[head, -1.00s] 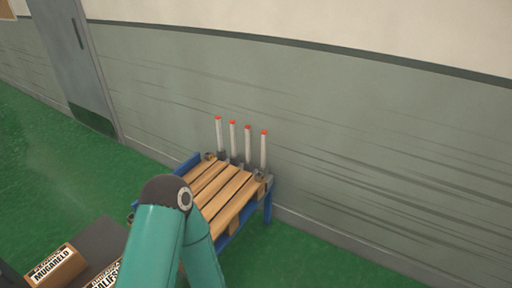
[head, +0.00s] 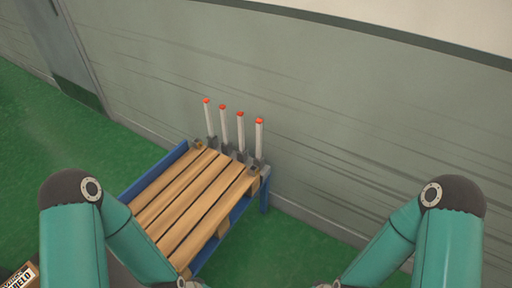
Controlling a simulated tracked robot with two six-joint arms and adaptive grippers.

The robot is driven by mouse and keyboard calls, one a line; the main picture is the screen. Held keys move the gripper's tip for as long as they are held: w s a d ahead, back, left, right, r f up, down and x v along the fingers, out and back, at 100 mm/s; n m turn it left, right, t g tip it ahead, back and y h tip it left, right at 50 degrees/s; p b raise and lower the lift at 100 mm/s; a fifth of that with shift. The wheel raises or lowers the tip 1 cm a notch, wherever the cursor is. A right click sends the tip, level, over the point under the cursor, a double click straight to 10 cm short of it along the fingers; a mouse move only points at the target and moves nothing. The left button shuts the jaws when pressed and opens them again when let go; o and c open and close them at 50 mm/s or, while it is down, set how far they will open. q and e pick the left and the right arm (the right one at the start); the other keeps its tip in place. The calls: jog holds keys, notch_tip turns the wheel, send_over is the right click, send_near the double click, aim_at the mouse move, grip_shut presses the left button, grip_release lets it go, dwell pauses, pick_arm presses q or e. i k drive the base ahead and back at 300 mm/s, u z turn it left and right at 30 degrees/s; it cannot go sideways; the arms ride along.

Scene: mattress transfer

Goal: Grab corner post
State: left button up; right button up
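Several white corner posts with red-orange tips stand upright in a row along the far edge of a blue stand with a wooden slatted top (head: 198,203). The leftmost post (head: 209,118) and the rightmost post (head: 258,140) are at the row's ends, with others, such as this post (head: 240,132), between them. Dark holders sit at their bases. My left and right arms come in from the lower left and lower right, both apart from the posts. Only small grey parts near the wrists show at the bottom edge; the gripper fingers are out of view.
A grey-green wall (head: 330,110) stands close behind the posts. A door (head: 60,50) is at the upper left. The green floor (head: 300,245) is clear to the right of the stand. A cardboard box with lettering (head: 22,277) shows at the lower left corner.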

aim_at(258, 122)
jog(key=z, duration=0.05)
jog(key=k, duration=0.6)
jog(key=z, duration=0.4)
jog(key=i, duration=2)
jog(key=u, duration=0.6)
